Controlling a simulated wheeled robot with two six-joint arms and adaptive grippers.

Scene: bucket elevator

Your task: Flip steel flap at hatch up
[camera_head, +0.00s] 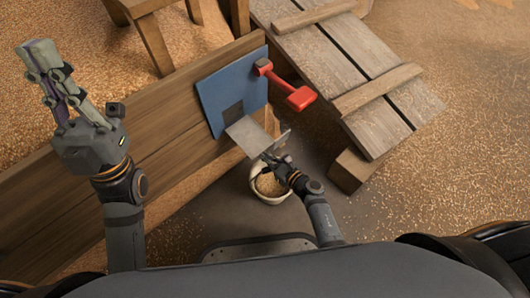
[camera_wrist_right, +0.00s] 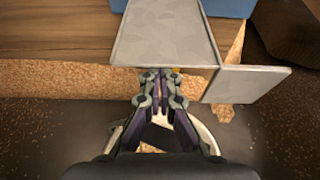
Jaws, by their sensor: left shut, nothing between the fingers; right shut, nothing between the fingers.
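The steel flap (camera_head: 247,135) is a grey metal plate sticking out below the dark opening of the blue hatch plate (camera_head: 233,88). A smaller side plate joins its right edge. In the right wrist view the flap (camera_wrist_right: 165,32) spans the top middle, with the side plate (camera_wrist_right: 247,83) at right. My right gripper (camera_head: 272,160) is shut and empty, its fingertips at the flap's near edge. In the wrist view its fingertips (camera_wrist_right: 161,76) meet that edge from below; I cannot tell whether they touch. My left gripper (camera_head: 42,60) is shut and empty, raised at left, away from the hatch.
A red lever (camera_head: 300,98) sticks out from the hatch's upper right. A pale bucket (camera_head: 258,193) with grain stands under my right gripper. A wooden plank wall (camera_head: 50,210) carries the hatch. A slatted wooden ramp (camera_head: 340,75) lies at the upper right. Grain covers the floor at right.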

